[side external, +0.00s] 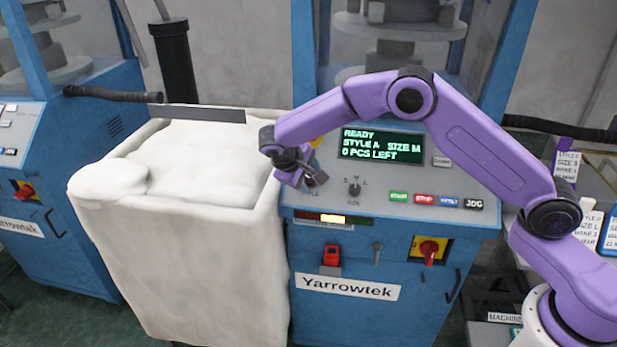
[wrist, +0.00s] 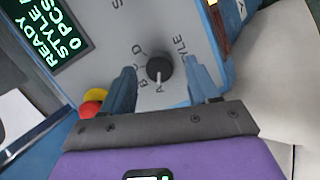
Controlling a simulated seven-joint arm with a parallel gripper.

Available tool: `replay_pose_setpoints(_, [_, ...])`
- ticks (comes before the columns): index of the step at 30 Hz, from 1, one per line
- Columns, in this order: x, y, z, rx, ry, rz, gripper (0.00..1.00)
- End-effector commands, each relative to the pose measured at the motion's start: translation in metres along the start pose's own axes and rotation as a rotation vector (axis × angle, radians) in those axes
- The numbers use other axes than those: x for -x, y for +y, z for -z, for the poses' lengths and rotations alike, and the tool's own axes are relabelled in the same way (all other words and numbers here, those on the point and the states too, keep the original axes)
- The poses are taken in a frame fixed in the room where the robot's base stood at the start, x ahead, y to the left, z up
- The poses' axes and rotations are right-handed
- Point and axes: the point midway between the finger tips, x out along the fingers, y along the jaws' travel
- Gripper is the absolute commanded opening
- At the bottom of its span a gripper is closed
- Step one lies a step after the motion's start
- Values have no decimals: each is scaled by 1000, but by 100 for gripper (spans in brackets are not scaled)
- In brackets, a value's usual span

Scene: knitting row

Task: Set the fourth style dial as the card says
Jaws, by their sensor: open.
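The style dial (wrist: 160,68) is a round dark knob in the wrist view, with letters A to D around its lower left side. Its pale pointer mark appears turned toward A. My gripper (wrist: 161,72) is open, with one finger on each side of the knob; I cannot tell whether they touch it. In the side external view my gripper (side external: 304,176) is at the panel's left part and hides this dial. The green display (side external: 381,146) reads READY, STYLE A, SIZE M, 0 PCS LEFT. Cards (side external: 566,172) stand at the far right; their style letters are not legible.
The size dial (side external: 354,188) is right of my gripper. Several coloured buttons (side external: 423,199) line the panel's lower right. A white bin (side external: 205,250) stands against the machine's left side. A red and yellow switch (side external: 429,250) is below. Another blue machine (side external: 35,170) stands at left.

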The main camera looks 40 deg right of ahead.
Motion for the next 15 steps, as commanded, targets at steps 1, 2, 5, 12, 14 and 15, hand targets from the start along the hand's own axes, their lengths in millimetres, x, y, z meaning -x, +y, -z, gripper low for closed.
replay_pose_setpoints(1, [-5,0,0,0,0,0,60])
replay_pose_setpoints(2, [-7,0,0,0,0,0,60])
replay_pose_setpoints(5, [-12,0,0,-1,0,-1,60])
replay_pose_setpoints(12, [-13,0,0,0,1,0,60])
replay_pose_setpoints(14, [-13,0,0,0,1,0,60])
replay_pose_setpoints(15, [-13,0,0,0,1,0,47])
